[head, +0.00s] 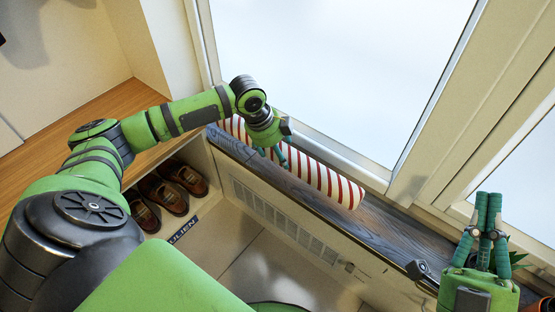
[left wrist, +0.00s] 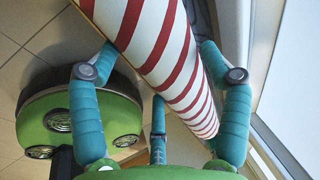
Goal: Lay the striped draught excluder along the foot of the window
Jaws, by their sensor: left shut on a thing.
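The striped draught excluder (head: 325,180) is a long white roll with red diagonal stripes. In the head view it runs along the dark sill (head: 385,224) at the foot of the window (head: 330,60). I cannot tell whether it rests fully on the sill or hangs just above it. My left gripper (head: 272,155) is shut on it, hiding part of its length. In the left wrist view the excluder (left wrist: 165,50) passes between the teal fingers of my left gripper (left wrist: 155,75). My right gripper (head: 488,198) is at the lower right, fingers together and empty, apart from the excluder.
Brown shoes (head: 172,190) stand in a cubby under a wooden bench top (head: 60,125) at the left. A vented panel (head: 285,222) fronts the sill. A green plant (head: 516,260) shows partly behind my right gripper.

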